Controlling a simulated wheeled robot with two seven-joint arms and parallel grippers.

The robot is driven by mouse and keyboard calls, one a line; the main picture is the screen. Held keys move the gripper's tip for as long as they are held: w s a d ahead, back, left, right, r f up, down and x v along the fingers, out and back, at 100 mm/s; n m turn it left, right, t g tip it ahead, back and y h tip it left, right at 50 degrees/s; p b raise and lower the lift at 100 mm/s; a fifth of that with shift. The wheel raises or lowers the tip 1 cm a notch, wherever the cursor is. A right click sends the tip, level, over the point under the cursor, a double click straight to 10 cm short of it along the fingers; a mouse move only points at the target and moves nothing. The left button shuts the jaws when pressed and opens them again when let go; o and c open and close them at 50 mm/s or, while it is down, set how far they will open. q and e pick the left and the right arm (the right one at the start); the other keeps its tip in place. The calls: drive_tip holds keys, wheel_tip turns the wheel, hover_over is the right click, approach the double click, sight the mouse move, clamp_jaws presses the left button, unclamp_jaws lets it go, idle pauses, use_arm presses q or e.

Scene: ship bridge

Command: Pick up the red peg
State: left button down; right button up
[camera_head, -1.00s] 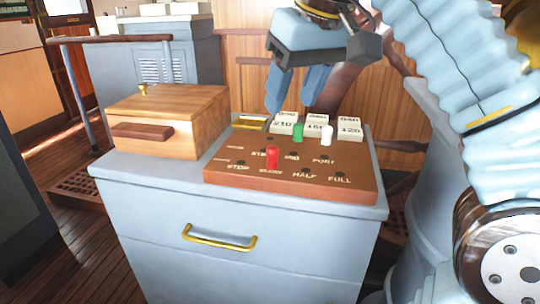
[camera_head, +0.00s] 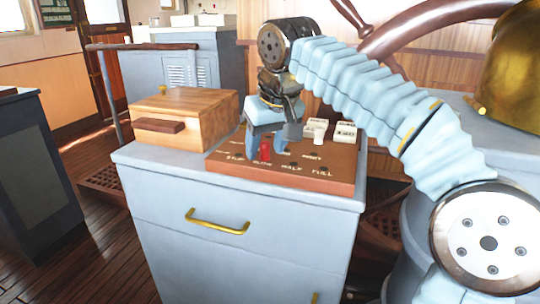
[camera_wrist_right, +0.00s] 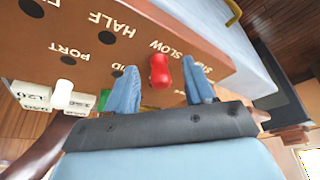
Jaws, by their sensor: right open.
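The red peg (camera_head: 264,149) stands upright in the SLOW hole of the brown board (camera_head: 340,187) on the grey cabinet. It also shows in the right wrist view (camera_wrist_right: 160,70). My right gripper (camera_head: 266,152) points down over the board, open, with one blue finger on each side of the red peg. In the right wrist view my right gripper (camera_wrist_right: 162,88) shows a gap between each finger and the peg, so it holds nothing. My left gripper is not in view.
A white peg (camera_head: 320,135) stands on the board near white number cards (camera_head: 345,132). A green peg (camera_wrist_right: 180,92) is partly hidden behind my gripper. A wooden box (camera_head: 190,112) sits left of the board. A ship's wheel rises behind my right arm.

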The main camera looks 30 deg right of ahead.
clamp_jaws()
drive_tip(key=shift+r, duration=0.15)
